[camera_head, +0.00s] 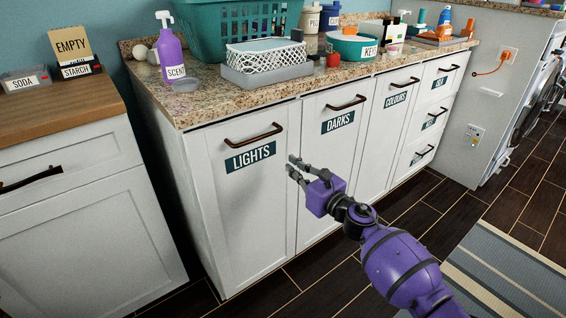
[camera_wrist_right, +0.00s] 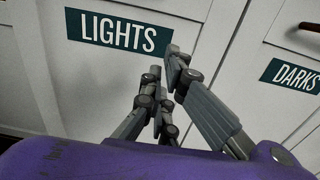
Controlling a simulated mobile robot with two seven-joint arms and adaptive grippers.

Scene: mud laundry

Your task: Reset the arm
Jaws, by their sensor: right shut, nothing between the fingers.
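My right gripper (camera_head: 292,167) is purple with grey fingers and hangs in front of the white cabinet, near the gap between the LIGHTS door (camera_head: 246,205) and the DARKS door (camera_head: 335,150). Its fingers are shut and empty. In the right wrist view the right gripper's fingertips (camera_wrist_right: 168,65) sit close together just below the right end of the LIGHTS label (camera_wrist_right: 118,32). I cannot tell whether they touch the door. My left gripper is not in view.
The granite counter (camera_head: 225,100) above holds a teal basket (camera_head: 205,30), a white wire basket (camera_head: 265,58), a purple SCENT bottle (camera_head: 172,55) and several other items. A wooden-topped cabinet (camera_head: 60,105) stands at left. Dark floor and a striped rug (camera_head: 500,280) lie at right.

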